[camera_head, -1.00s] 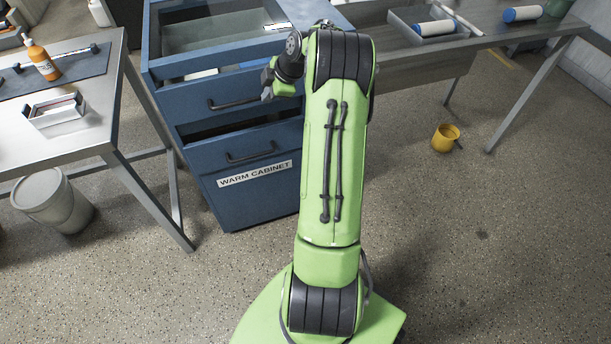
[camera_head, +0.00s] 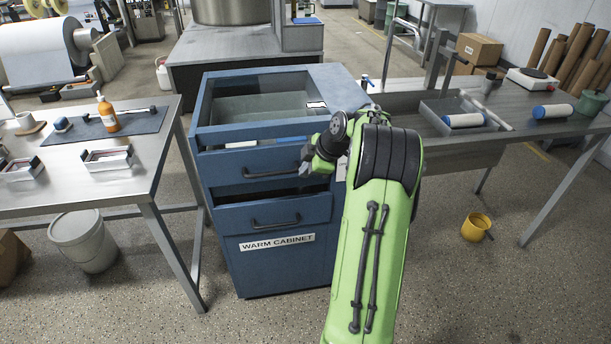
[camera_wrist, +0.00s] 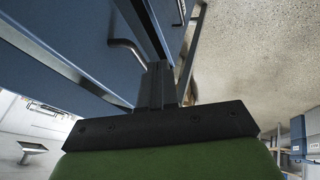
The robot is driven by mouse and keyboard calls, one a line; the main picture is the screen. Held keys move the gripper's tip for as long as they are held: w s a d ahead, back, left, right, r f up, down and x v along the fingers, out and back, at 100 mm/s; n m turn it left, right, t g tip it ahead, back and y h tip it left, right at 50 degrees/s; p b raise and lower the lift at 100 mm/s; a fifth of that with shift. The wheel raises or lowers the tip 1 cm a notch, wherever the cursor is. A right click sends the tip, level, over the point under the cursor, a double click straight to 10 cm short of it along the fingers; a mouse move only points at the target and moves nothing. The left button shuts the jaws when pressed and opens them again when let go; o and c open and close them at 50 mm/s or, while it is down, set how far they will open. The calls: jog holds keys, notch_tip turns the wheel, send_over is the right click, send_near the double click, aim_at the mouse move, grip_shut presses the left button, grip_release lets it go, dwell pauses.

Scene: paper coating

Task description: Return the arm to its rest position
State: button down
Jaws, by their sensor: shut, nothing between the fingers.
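My green arm (camera_head: 375,250) is bent in front of the blue warm cabinet (camera_head: 285,265), at its right side. My gripper (camera_head: 304,168) is beside the right end of the upper drawer's handle (camera_head: 270,173); whether they touch is unclear in the head view. In the wrist view my gripper's dark fingers (camera_wrist: 158,85) are together with nothing between them. A drawer handle (camera_wrist: 127,50) shows just left of the fingers there. The upper drawer (camera_head: 225,168) stands pulled out a little, with white and blue things partly visible inside. The arm hides part of the cabinet's right side.
A steel table (camera_head: 60,185) with an orange bottle (camera_head: 107,114) and small trays stands at left. A long bench (camera_head: 555,128) with a tray and blue-capped rolls is at right. A grey bin (camera_head: 82,242) and a yellow bucket (camera_head: 475,227) stand on the floor.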

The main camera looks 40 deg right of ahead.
jog(key=p+v, duration=0.1)
jog(key=v, duration=0.5)
jog(key=shift+s, duration=0.25)
